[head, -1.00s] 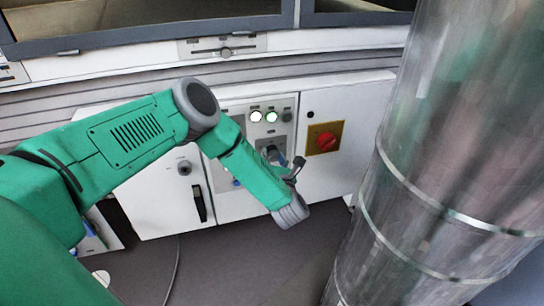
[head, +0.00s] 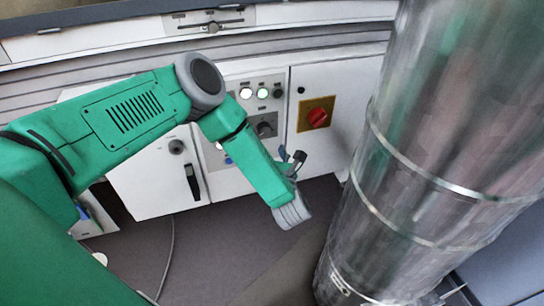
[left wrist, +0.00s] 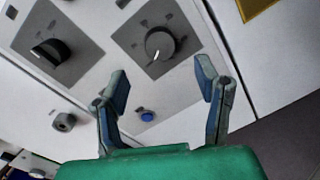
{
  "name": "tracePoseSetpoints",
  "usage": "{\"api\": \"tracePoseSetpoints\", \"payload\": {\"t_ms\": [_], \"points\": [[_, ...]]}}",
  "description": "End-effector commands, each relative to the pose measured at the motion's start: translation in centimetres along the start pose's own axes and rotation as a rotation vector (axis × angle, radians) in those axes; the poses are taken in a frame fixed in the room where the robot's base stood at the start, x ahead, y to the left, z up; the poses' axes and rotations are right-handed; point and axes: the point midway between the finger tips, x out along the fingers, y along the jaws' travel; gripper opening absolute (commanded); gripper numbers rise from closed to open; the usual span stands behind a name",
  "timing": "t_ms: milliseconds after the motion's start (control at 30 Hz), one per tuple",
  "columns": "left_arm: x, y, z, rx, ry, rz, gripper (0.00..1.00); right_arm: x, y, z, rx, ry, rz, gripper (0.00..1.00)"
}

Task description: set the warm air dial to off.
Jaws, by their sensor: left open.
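Two black dials on grey square plates sit on the control panel. In the left wrist view, the right dial (left wrist: 160,43) has its white mark toward the bottom, and the left dial (left wrist: 50,51) has its mark toward the left. I cannot read the labels, so I cannot tell which is the warm air dial. One dial (head: 265,126) shows in the head view, above my left gripper (head: 292,160); my arm hides the other. In the wrist view, my left gripper (left wrist: 162,76) is open and empty below the right dial, apart from it. My right gripper is not in view.
A red rotary switch (head: 317,117) on a yellow plate is right of the panel. A blue button (left wrist: 147,115) shows between my fingers. A large metal duct (head: 420,150) stands at the right. A black door handle (head: 192,182) is on the left cabinet.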

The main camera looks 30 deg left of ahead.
Motion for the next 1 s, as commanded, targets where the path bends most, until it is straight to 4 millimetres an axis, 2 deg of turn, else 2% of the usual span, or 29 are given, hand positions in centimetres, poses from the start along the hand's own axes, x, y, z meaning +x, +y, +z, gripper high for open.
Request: {"api": "tracePoseSetpoints", "payload": {"t_ms": [233, 400, 1000], "points": [[-3.0, 0.1, 0.4, -0.001, -0.011, 0.004, 0.57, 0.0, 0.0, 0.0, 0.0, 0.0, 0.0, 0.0], [-4.2, 0.3, 0.3, -0.001, -0.011, 0.01, 0.57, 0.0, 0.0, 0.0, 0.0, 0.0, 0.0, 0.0], [-4.5, 0.4, 0.3, 0.002, -0.009, 0.009, 0.57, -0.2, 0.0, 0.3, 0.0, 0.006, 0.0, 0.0]]}}
